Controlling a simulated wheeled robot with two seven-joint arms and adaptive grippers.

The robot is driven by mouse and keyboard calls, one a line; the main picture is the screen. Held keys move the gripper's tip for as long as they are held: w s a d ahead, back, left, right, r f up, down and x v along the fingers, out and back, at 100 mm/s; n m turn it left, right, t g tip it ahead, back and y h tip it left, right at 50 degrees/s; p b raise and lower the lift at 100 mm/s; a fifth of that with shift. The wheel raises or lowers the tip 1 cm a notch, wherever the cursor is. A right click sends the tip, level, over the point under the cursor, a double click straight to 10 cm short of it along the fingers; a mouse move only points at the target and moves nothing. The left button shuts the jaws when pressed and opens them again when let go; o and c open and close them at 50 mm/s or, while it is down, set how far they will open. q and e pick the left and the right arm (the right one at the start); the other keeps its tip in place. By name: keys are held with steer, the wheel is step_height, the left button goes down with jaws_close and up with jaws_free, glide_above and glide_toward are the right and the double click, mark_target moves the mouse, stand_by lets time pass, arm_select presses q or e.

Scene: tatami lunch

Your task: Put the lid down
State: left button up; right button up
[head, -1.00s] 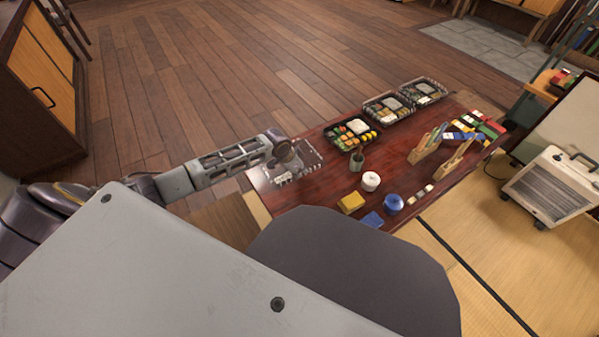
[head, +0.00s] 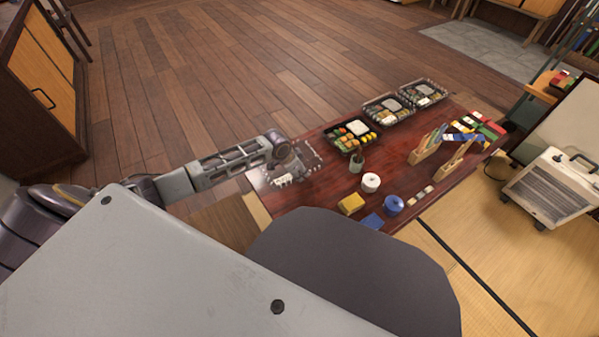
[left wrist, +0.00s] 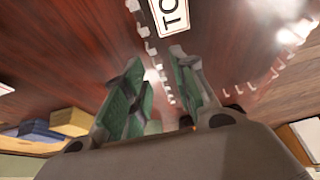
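The clear lid (head: 312,160) is at the near left end of the low dark-red table (head: 330,190), see-through with pale rim marks. It looks flat, at or very close to the tabletop. My left gripper (head: 286,152) is over its left part in the head view. In the left wrist view, the two green-padded fingers (left wrist: 158,75) stand apart with a clear gap. The lid's toothed pale edge (left wrist: 152,50) runs between them, and I see no finger closed on it. My right gripper is not in view.
Lunch boxes (head: 352,135) line the table's far side. A green cup (head: 356,162), a white roll (head: 371,182), a yellow block (head: 351,203) and a blue pot (head: 393,204) stand to the right of the lid. Wooden racks (head: 428,147) stand farther right.

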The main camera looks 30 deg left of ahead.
arm_select(q)
steer(key=shift+p+v, duration=0.8)
steer(key=shift+v, duration=0.7)
steer(key=p+v, duration=0.4)
steer(key=v, duration=0.5)
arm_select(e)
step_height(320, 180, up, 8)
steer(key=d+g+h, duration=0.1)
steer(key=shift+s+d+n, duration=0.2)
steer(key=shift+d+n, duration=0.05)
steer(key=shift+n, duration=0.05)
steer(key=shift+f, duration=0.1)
